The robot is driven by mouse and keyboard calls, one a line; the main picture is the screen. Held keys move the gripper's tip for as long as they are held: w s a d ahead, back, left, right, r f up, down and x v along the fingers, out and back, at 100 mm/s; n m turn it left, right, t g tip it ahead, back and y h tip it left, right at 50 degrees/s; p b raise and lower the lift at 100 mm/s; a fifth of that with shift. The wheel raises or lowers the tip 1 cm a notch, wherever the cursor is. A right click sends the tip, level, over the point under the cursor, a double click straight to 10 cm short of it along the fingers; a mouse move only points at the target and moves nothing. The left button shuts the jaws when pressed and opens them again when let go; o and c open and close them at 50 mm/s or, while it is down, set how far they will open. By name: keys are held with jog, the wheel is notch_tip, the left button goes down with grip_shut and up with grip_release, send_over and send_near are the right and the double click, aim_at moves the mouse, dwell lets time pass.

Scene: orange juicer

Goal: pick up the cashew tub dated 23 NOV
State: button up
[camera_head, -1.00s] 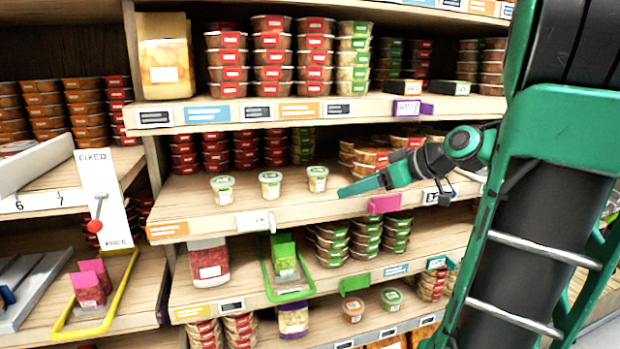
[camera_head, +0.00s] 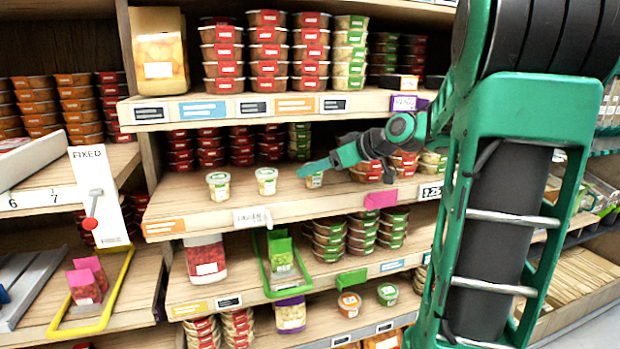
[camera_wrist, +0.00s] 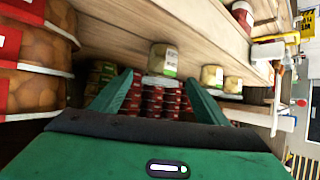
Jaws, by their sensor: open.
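Three small pale tubs with green-and-white labels stand in a row on the middle shelf: a left tub (camera_head: 218,187), a middle tub (camera_head: 266,182) and a right tub (camera_head: 314,181). Their dates are too small to read, so I cannot tell which says 23 NOV. My gripper (camera_head: 304,170) is at the right tub, partly covering it in the head view. In the wrist view my gripper (camera_wrist: 159,78) is open and empty, with the nearest tub (camera_wrist: 164,59) ahead between the finger directions. Two more tubs (camera_wrist: 211,76) (camera_wrist: 233,84) show to its right.
Red-labelled tub stacks (camera_head: 182,150) stand behind on the same shelf. More tubs (camera_head: 370,172) sit close beside my arm at right. The upper shelf edge (camera_head: 240,108) runs above. The shelf front (camera_head: 195,222) below the small tubs carries price tags.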

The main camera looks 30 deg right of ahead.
aim_at(304, 183)
jog(key=shift+w+a, duration=0.2)
jog(key=shift+w, duration=0.25)
jog(key=x, duration=0.5)
jog(key=shift+d, duration=0.1)
jog(key=c, duration=1.2)
jog(key=shift+o, duration=0.2)
